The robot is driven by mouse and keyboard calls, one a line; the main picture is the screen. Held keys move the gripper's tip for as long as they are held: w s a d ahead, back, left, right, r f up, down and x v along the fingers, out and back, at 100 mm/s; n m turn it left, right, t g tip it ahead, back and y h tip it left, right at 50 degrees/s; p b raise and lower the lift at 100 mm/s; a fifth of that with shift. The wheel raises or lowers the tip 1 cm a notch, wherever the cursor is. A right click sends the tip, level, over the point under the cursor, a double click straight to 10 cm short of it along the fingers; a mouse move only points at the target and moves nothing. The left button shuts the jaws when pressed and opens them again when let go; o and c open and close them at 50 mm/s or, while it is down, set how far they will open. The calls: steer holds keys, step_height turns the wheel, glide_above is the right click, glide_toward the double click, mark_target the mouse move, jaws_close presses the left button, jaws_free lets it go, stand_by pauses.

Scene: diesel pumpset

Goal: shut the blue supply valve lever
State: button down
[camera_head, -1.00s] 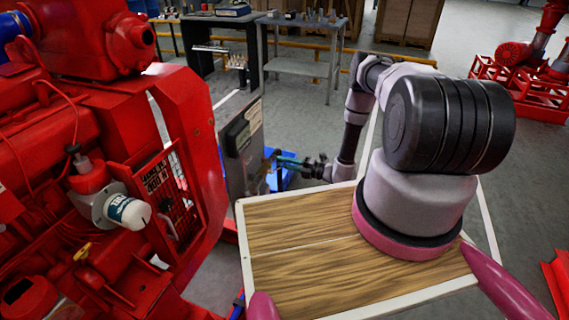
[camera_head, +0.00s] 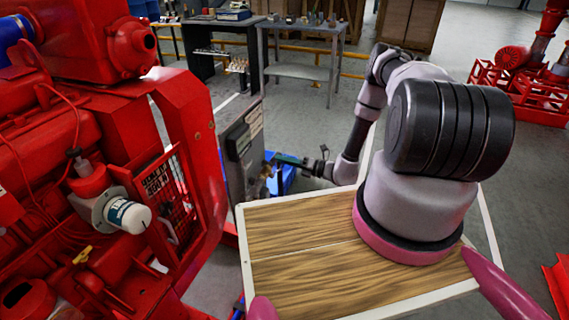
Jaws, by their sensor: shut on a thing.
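My gripper (camera_head: 292,161) is at the end of my arm, beyond the wooden deck, right beside the grey panel. It is small and dark in this view, and its fingers point left toward brass-coloured fittings (camera_head: 267,172) at the panel's right edge. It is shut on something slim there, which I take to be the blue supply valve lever. The lever is mostly hidden by the fingers, and its exact angle cannot be told. A bright blue object (camera_head: 285,184) shows low behind and below the gripper.
The grey upright panel (camera_head: 236,150) stands just left of the gripper. The large red diesel engine (camera_head: 85,140) fills the left side. A grey workbench (camera_head: 300,68) and crates (camera_head: 408,24) stand behind. Open floor lies right of my arm.

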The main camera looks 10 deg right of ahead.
steer(key=n, duration=0.1)
steer(key=s+r+n, duration=0.1)
steer(key=n, duration=0.1)
steer(key=shift+a+r, duration=0.15)
steer(key=shift+a, duration=0.15)
steer(key=n, duration=0.1)
steer(key=s+a+r+n, duration=0.1)
steer(key=n, duration=0.1)
steer(key=shift+s, duration=0.3)
steer(key=shift+s+a+r+n, duration=0.1)
steer(key=shift+s+a+n, duration=0.2)
steer(key=shift+n, duration=0.55)
steer(key=shift+s+a+r+n, duration=0.15)
steer(key=shift+s+n, duration=0.3)
steer(key=shift+n, duration=0.35)
steer(key=shift+s+a+r+n, duration=0.1)
steer(key=shift+s+a+n, duration=0.2)
steer(key=shift+n, duration=0.55)
steer(key=shift+s, duration=0.1)
steer(key=c, duration=0.7)
jaws_free()
steer(key=v, duration=1)
steer(key=shift+s+d, duration=0.2)
steer(key=shift+d, duration=0.15)
